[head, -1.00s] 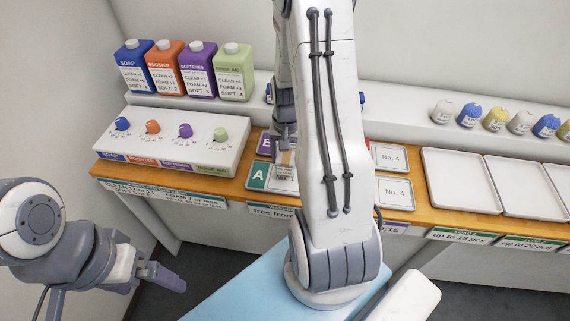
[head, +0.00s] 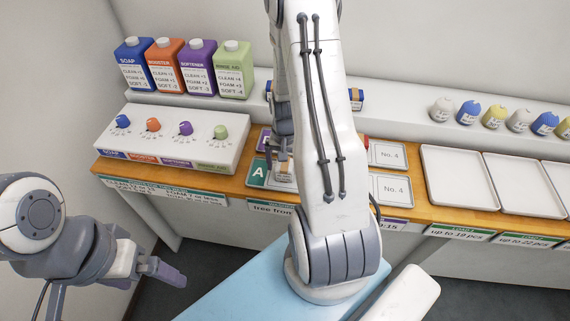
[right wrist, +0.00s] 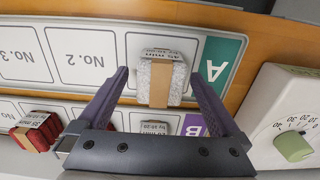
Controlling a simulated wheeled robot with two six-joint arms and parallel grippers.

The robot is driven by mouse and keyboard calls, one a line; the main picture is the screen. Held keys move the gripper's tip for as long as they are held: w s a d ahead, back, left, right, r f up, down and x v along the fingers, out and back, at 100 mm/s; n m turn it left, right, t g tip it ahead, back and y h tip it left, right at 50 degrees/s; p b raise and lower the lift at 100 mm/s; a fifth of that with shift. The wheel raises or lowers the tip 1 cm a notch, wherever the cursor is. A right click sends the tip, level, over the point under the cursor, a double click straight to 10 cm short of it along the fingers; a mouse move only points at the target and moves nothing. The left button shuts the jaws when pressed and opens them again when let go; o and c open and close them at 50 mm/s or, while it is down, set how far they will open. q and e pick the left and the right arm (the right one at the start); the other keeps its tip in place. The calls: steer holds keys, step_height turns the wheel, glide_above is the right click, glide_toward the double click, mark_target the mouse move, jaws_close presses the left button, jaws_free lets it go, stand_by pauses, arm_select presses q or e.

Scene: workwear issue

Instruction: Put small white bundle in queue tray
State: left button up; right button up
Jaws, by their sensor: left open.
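A small white speckled bundle (right wrist: 172,82) with a brown band and a paper label stands on the first space of the green-marked A tray (right wrist: 214,50), beside the letter A. In the right wrist view my right gripper (right wrist: 157,76) has its fingers spread on either side of this bundle, with a gap at the left finger. In the head view my right gripper (head: 281,150) is over the A tray, partly hidden by my own arm. My left gripper (head: 165,272) is open and empty at the lower left, away from the counter.
A second labelled bundle (right wrist: 155,128) shows partly behind my right gripper in the purple B row. Red bundles (right wrist: 38,132) stand farther along that row. The knob panel (head: 170,140) is beside the A tray. Empty white trays (head: 463,180) lie to the right.

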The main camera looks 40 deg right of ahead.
mark_target(285, 164)
steer(key=shift+r, duration=0.5)
step_height(285, 164, up, 11)
steer(key=b, duration=0.1)
steer(key=shift+r+b, duration=0.2)
steer(key=shift+b, duration=0.1)
step_height(285, 164, down, 12)
steer(key=shift+f+p, duration=0.25)
steer(key=shift+p, duration=0.6)
step_height(285, 164, up, 2)
steer(key=shift+r+b, duration=0.4)
steer(key=shift+r, duration=0.65)
